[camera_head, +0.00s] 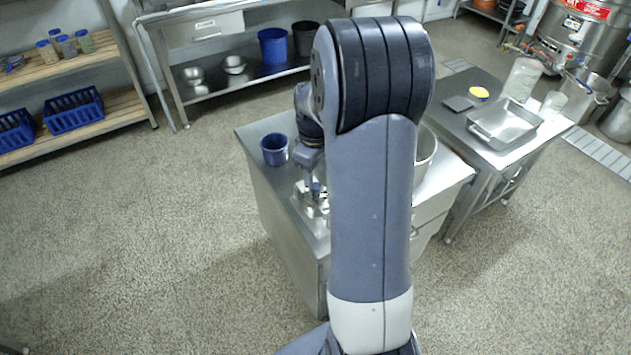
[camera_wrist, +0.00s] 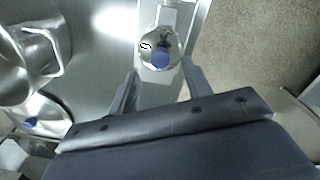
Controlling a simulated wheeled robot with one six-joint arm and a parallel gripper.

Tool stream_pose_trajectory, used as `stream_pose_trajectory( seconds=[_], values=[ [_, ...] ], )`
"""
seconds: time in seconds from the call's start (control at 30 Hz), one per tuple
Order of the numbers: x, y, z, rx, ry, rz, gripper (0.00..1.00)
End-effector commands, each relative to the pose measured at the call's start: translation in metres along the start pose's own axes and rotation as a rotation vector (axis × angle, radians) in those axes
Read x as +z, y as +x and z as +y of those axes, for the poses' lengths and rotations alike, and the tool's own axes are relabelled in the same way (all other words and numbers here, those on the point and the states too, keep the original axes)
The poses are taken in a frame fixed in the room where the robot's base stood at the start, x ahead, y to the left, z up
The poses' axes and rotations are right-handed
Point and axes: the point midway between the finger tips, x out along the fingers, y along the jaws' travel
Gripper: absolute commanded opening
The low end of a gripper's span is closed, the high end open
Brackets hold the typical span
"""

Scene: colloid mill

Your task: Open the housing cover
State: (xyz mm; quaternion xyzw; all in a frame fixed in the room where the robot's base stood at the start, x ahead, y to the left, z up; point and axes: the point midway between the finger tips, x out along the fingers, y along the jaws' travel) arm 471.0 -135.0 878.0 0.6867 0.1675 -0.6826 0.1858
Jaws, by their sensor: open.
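My gripper (camera_wrist: 161,68) is open in the wrist view, with one finger on each side of a shiny round knob (camera_wrist: 160,46). The knob sits on a pale metal strip, and it reflects blue. Whether the fingers touch it I cannot tell. In the head view my gripper (camera_head: 314,188) points down over shiny metal parts on the near left of the steel cabinet (camera_head: 283,232). My arm hides much of the machine there, so I cannot make out the outline of the housing cover.
A blue cup (camera_head: 274,149) stands on the cabinet, left of my gripper. A steel vessel with a loop handle (camera_wrist: 45,45) is at left in the wrist view. A side table (camera_head: 500,155) with a metal tray (camera_head: 505,124) stands at right. The floor at left is clear.

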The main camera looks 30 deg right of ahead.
Motion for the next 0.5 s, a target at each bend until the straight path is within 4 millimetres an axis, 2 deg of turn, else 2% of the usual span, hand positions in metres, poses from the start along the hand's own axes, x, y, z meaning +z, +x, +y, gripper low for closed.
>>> stream_pose_trajectory(
  seconds=[0.03, 0.2, 0.5],
  values=[
    [0.001, 0.011, -0.001, -0.003, 0.000, -0.003, 0.47],
    [0.000, 0.032, 0.000, -0.001, 0.001, -0.001, 0.47],
    [0.000, 0.041, 0.000, 0.000, 0.001, 0.000, 0.47]
  ],
)
